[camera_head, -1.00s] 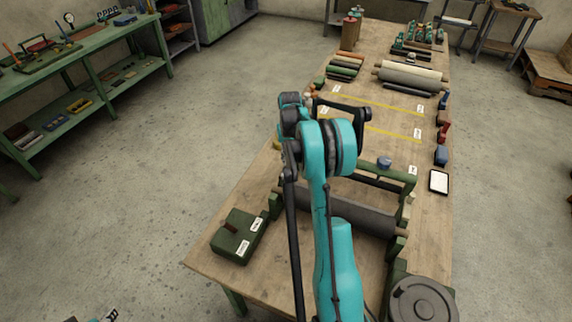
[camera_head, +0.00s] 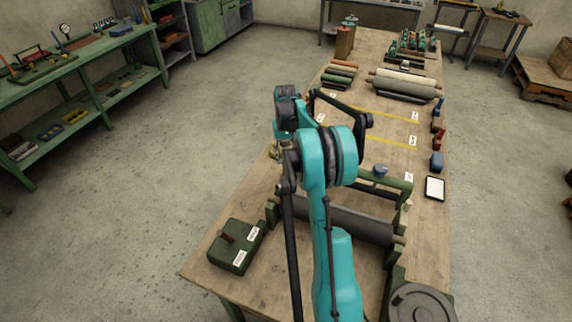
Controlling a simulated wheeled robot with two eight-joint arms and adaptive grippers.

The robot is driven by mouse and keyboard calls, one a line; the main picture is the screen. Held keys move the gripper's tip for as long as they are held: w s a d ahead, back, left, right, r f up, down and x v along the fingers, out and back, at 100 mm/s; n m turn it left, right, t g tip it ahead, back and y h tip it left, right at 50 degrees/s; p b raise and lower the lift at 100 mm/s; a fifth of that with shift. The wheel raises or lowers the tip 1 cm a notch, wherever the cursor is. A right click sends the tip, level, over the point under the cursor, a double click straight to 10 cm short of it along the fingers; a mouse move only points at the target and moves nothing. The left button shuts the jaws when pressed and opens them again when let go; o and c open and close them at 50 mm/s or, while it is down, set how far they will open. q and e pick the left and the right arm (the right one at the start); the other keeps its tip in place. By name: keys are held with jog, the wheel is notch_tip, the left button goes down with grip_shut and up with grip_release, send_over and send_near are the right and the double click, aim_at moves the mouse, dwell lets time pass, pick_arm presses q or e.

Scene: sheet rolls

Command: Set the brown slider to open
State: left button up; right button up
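A green box (camera_head: 242,252) sits at the near left corner of the long wooden table. A short brown slider (camera_head: 228,237) stands on its top, toward the left side. Two white labels lie on the box to the right of the slider, one farther back and one nearer; their writing is too small to read. My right arm, teal and black, rises from the bottom middle and reaches over the table, to the right of the box and apart from it. I cannot make out its fingertips among the dark parts at the arm's far end. My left gripper is out of view.
Right of the box, a dark grey roll (camera_head: 345,218) lies in a green stand, partly behind my arm. A round grey disc (camera_head: 423,306) is at the near right. A white tablet (camera_head: 435,188) lies on the right edge. Floor left of the table is clear.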

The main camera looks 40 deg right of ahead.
notch_tip(320, 180, up, 7)
jog(key=shift+f, duration=0.15)
dwell(0.5)
